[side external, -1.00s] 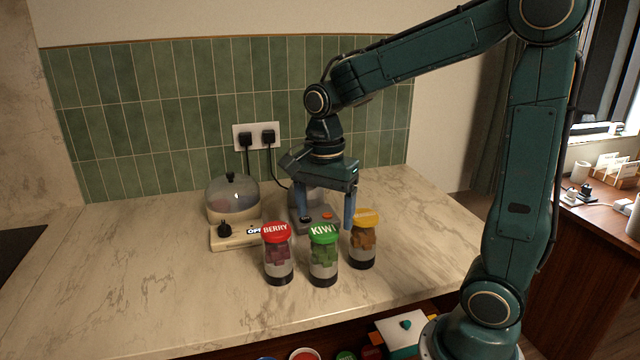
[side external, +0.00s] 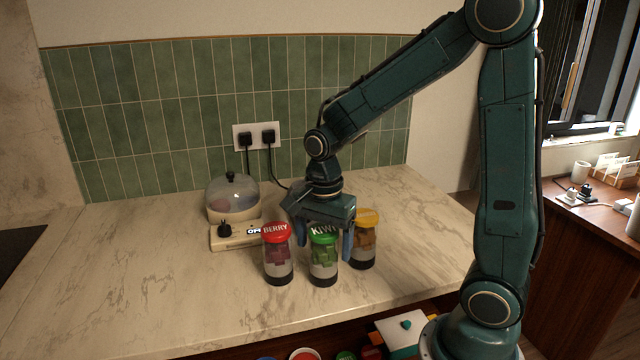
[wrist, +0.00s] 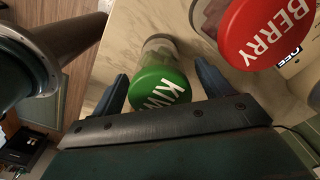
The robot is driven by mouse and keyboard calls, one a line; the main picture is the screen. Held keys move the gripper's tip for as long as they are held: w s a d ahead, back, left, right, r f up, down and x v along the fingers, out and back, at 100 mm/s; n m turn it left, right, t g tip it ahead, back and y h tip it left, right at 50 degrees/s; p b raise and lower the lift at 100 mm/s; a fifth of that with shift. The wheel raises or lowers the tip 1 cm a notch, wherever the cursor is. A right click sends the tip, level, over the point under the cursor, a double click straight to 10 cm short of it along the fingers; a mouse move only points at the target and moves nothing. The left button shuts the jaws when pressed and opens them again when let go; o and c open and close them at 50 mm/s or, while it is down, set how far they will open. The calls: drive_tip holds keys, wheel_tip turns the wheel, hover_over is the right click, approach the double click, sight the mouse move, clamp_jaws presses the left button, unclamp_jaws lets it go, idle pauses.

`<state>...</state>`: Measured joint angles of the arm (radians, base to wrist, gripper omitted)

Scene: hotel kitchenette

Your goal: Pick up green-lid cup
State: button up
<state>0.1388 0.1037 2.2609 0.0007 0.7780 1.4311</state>
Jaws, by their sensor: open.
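The green-lid cup (side external: 323,262), marked KIWI, stands upright on the counter between a red-lid BERRY cup (side external: 278,258) and a yellow-lid cup (side external: 363,245). My gripper (side external: 325,245) is open and low over the green-lid cup. One finger shows on each side of its lid in the side view. In the wrist view the green lid (wrist: 158,92) sits between the two blue fingers, close to the palm, and the red lid (wrist: 265,32) is at upper right. I cannot tell whether the fingers touch the cup.
A cooker with a clear dome (side external: 233,197) stands behind at the left, with plugs in a wall socket (side external: 257,137). The neighbouring cups stand close on both sides. The counter (side external: 120,275) is clear at the left. An open drawer with items lies below the front edge.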

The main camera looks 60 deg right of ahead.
drive_tip(key=shift+f, duration=0.4)
drive_tip(key=c, duration=1.3)
